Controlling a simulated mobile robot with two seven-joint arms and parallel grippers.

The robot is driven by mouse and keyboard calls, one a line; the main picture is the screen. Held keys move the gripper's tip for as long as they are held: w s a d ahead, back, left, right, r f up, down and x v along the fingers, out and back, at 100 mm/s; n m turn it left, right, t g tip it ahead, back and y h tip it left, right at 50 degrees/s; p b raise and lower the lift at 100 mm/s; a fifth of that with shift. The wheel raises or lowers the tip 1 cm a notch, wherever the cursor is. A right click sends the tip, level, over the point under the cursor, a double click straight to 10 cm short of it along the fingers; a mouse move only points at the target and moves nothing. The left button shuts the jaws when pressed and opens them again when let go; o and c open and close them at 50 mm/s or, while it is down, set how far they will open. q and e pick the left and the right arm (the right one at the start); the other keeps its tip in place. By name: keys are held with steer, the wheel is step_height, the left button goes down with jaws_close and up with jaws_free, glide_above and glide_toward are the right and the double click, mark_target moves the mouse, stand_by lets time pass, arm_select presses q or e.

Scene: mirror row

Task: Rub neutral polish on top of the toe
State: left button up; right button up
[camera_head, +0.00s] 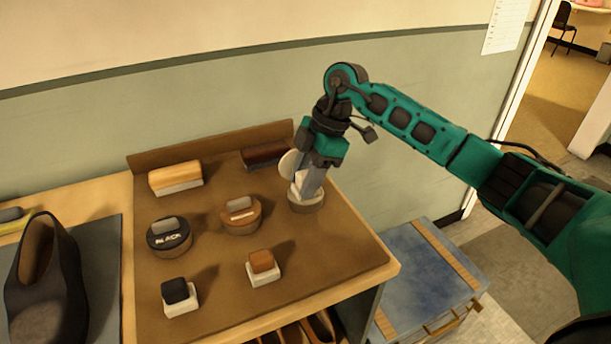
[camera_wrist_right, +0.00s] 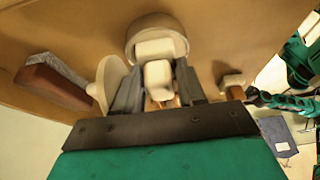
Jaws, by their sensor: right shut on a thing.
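A dark shoe (camera_head: 42,285) stands on a grey mat at the far left, its toe toward the bottom edge and partly cut off. My right gripper (camera_head: 308,184) points down over the pale neutral tin (camera_head: 307,206) at the board's right. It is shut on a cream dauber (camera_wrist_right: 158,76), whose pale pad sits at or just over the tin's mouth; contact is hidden. The tin also shows in the wrist view (camera_wrist_right: 150,21). A pale round disc (camera_head: 288,162), seemingly the lid, stands on edge left of the gripper. My left gripper is out of view.
The brown board (camera_head: 220,290) also holds a black tin (camera_head: 169,238), a brown tin (camera_head: 240,217), a black dauber (camera_head: 177,294), a brown dauber (camera_head: 262,265), a light brush (camera_head: 175,177) and a dark brush (camera_head: 265,154). A blue chest (camera_head: 420,275) stands right of the bench.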

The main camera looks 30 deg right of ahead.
mark_target(299, 174)
steer(key=shift+f, duration=0.15)
stand_by(0.9)
step_height(299, 174, up, 3)
steer(key=p, duration=0.3)
step_height(299, 174, up, 2)
steer(key=shift+p, duration=0.65)
steer(key=shift+r, duration=1.1)
